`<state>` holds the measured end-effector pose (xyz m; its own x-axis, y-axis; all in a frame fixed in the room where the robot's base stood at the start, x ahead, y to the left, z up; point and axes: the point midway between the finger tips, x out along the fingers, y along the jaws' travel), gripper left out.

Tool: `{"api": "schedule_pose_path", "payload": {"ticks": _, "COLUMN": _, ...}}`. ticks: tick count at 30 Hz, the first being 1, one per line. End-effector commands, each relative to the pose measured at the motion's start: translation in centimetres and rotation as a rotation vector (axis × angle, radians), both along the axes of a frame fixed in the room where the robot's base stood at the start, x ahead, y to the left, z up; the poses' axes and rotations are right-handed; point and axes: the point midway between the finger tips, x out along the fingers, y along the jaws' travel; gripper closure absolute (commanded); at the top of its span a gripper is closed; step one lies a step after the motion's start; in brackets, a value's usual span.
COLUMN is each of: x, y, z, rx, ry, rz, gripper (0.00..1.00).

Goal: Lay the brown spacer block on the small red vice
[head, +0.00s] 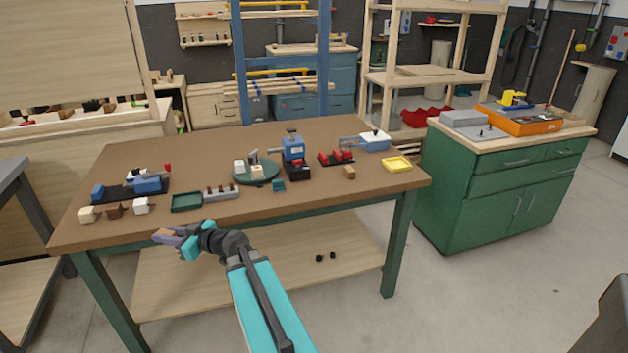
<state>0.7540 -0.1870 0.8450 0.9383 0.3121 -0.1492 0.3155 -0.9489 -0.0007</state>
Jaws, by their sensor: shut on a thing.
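My gripper (176,236) is over the front edge of the workbench, left of the middle. It is shut on a small brown piece (167,232), which looks like the brown spacer block; the fingers hide part of it. A small red vice (337,158) on a dark base stands on the bench, right of the middle. It is well to the right of my gripper and farther back. What lies between its jaws is too small to tell.
A blue vice (293,150) and a round green plate (262,173) stand left of the red vice. A green tray (186,202) and a grey rack (221,192) are behind my gripper.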

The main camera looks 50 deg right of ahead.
Motion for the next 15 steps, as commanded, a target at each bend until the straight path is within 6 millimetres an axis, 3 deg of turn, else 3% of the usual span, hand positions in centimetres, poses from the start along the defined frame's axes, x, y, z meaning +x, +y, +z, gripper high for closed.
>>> {"api": "schedule_pose_path", "payload": {"ticks": 3, "x": -0.2, "y": -4.6, "z": 0.2, "rx": 0.0, "ry": -0.001, "rz": -0.097, "gripper": 0.99}}
{"api": "schedule_pose_path", "payload": {"ticks": 15, "x": -3.4, "y": -18.5, "z": 1.0, "rx": -0.001, "ry": 0.0, "rz": -0.377, "gripper": 0.99}}
